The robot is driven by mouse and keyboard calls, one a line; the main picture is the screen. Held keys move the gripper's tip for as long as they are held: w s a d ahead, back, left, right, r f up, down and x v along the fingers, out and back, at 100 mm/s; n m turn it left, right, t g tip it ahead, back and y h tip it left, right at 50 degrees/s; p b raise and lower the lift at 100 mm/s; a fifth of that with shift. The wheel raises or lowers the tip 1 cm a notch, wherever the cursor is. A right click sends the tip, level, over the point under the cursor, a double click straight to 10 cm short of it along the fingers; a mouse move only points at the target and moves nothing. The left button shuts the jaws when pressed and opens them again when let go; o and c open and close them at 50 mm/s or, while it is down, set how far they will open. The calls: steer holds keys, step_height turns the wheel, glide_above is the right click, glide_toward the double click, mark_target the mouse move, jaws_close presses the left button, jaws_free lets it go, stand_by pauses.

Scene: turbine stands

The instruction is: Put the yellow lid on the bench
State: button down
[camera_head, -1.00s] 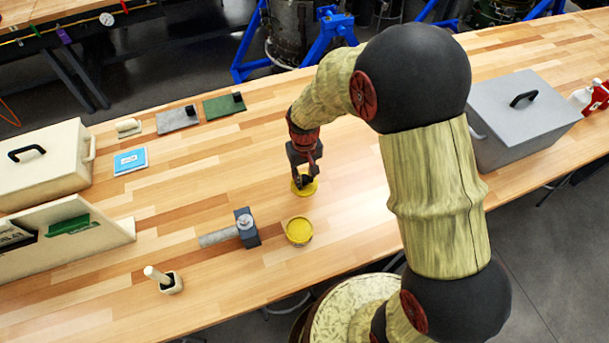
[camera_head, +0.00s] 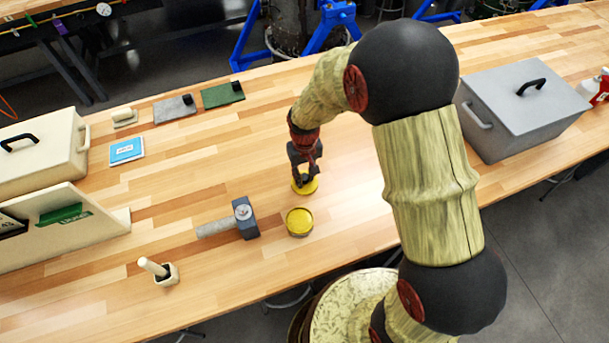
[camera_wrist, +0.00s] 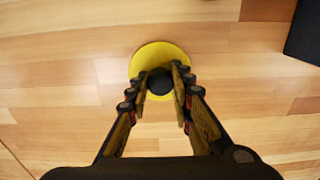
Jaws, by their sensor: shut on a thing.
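The yellow lid (camera_head: 305,187) is a round disc with a dark knob, at or just above the wooden bench (camera_head: 350,200); I cannot tell whether it touches. My gripper (camera_head: 305,176) points down over it and is shut on its knob. In the wrist view the lid (camera_wrist: 150,60) lies between and beyond the fingertips of my gripper (camera_wrist: 158,82), its near part partly hidden by them. An open-looking round tin with yellow inside (camera_head: 299,221) stands on the bench just in front of the lid, apart from it.
A hammer (camera_head: 236,220) lies left of the tin. A small holder with a white handle (camera_head: 160,271) stands at front left. A grey box (camera_head: 520,105) is at right, a cream box (camera_head: 40,155) at left. Bench between gripper and grey box is clear.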

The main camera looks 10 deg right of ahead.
mark_target(305, 176)
steer(key=shift+f, duration=0.35)
steer(key=c, duration=1.6)
jaws_free()
steer(key=shift+o, duration=1.3)
steer(key=shift+r, duration=0.2)
steer(key=shift+r+p, duration=2.3)
steer(key=shift+r, duration=1.1)
